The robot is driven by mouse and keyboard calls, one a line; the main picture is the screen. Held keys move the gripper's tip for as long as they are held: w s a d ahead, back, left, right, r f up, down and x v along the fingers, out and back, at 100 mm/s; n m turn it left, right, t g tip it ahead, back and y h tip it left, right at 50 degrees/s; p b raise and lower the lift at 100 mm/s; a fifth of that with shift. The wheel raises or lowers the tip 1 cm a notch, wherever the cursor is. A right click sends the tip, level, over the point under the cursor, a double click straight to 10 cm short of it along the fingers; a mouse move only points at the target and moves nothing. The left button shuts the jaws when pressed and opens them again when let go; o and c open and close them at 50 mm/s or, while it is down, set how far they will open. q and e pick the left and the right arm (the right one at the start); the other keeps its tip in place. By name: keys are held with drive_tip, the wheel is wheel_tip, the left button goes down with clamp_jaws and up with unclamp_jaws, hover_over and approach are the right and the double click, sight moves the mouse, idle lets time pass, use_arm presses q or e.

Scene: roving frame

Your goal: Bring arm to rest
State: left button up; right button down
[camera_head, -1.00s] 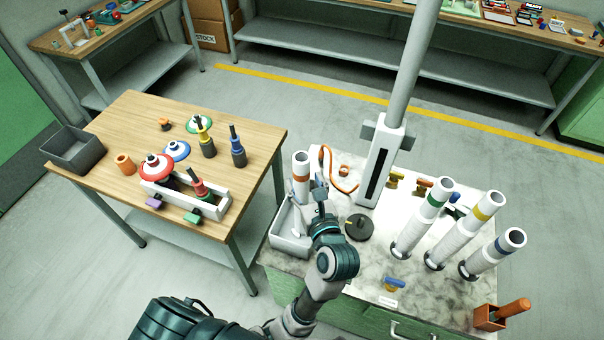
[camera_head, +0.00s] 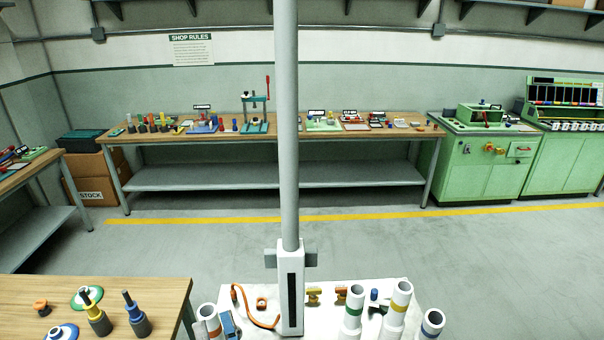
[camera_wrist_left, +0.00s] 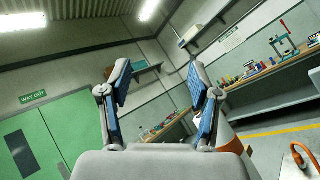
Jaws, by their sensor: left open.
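My left gripper (camera_head: 228,325) shows only in part at the bottom edge of the head view, beside the white tube with the orange band (camera_head: 208,315). In the left wrist view its two blue-padded fingers (camera_wrist_left: 160,78) stand wide apart with nothing between them. A white and orange tube (camera_wrist_left: 232,142) shows behind the right-hand finger, outside the jaws. The rest of the left arm is out of the head view. My right gripper is in neither view.
A white bench top (camera_head: 345,292) holds a grey post (camera_head: 289,150), an orange cable (camera_head: 240,300) and several banded tubes. A wooden table (camera_head: 150,290) stands at the lower left. Open floor (camera_head: 220,245) lies beyond, up to a long back workbench (camera_head: 240,138).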

use_arm(q)
drive_tip(key=d+f+m+g+h, duration=0.1)
drive_tip(key=d+f+m+h, duration=0.4)
drive_tip(key=m+h, duration=0.7)
drive_tip(key=d+f+m+g+h, duration=0.1)
drive_tip(key=d+f+m+h, duration=0.45)
drive_tip(key=m+h, duration=0.55)
wheel_tip(320, 180, down, 12)
drive_tip(key=s+f+m+g+y, duration=0.1)
drive_tip(key=s+m+g+y, duration=0.1)
drive_tip(key=m+g, duration=0.55)
drive_tip(key=s+a+f+m+g+y, duration=0.2)
drive_tip(key=s+a+f+g+y, duration=0.3)
drive_tip(key=s+a+f, duration=0.4)
drive_tip(key=s+a+f+m+g+y, duration=0.2)
drive_tip(key=s+a+f+g+y, duration=0.3)
drive_tip(key=f, duration=0.7)
wheel_tip(320, 180, down, 23)
drive_tip(key=s+g+h, duration=0.1)
drive_tip(key=s, duration=0.2)
drive_tip(key=s+a+f, duration=0.2)
drive_tip(key=s+f, duration=0.6)
drive_tip(key=s, duration=0.1)
drive_tip(key=s+a+f+g, duration=0.1)
drive_tip(key=s+f, duration=0.8)
drive_tip(key=shift+a+f, duration=0.3)
drive_tip(key=shift+a, duration=0.1)
